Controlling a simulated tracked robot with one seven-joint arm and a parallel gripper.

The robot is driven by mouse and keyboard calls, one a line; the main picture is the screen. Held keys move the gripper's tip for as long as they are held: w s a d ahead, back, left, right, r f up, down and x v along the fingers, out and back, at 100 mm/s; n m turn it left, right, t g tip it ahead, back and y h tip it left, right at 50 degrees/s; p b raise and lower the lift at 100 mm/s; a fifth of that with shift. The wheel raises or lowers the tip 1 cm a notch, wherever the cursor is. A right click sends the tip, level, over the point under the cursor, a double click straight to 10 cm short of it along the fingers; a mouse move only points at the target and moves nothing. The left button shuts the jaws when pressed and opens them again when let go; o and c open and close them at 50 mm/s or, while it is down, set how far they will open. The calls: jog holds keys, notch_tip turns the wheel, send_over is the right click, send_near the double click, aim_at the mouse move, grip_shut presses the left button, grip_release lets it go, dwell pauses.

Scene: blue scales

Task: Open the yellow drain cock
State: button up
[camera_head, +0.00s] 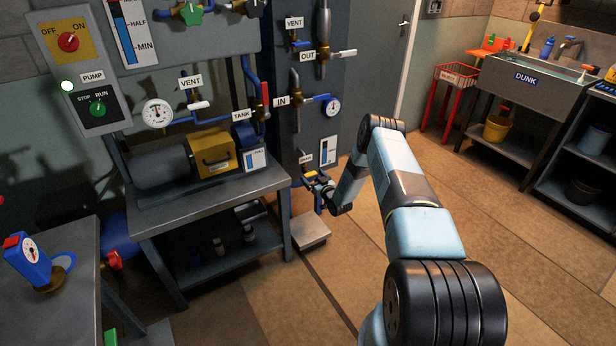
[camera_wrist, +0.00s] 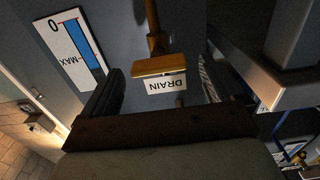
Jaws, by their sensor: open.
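The yellow drain cock handle (camera_wrist: 159,65) sits on a brass stem in the wrist view, in front of the wall panel. The DRAIN label (camera_wrist: 166,85) shows beside it, upside down in this view. My gripper (camera_wrist: 162,84) is open, with one dark finger on each side of the handle in the picture. I cannot tell whether a finger touches it. In the head view my gripper (camera_head: 317,186) is low at the panel by the drain cock (camera_head: 310,174), partly covering it, below the DRAIN label (camera_head: 306,158).
A level gauge (camera_wrist: 75,50) is on the panel close to my gripper. A grey bench (camera_head: 215,205) with a yellow-and-grey pump stands left of the arm. A low metal scale platform (camera_head: 305,232) is on the floor below the drain. Open floor lies to the right.

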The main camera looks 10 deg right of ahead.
aim_at(310, 174)
jog(key=shift+x, duration=1.35)
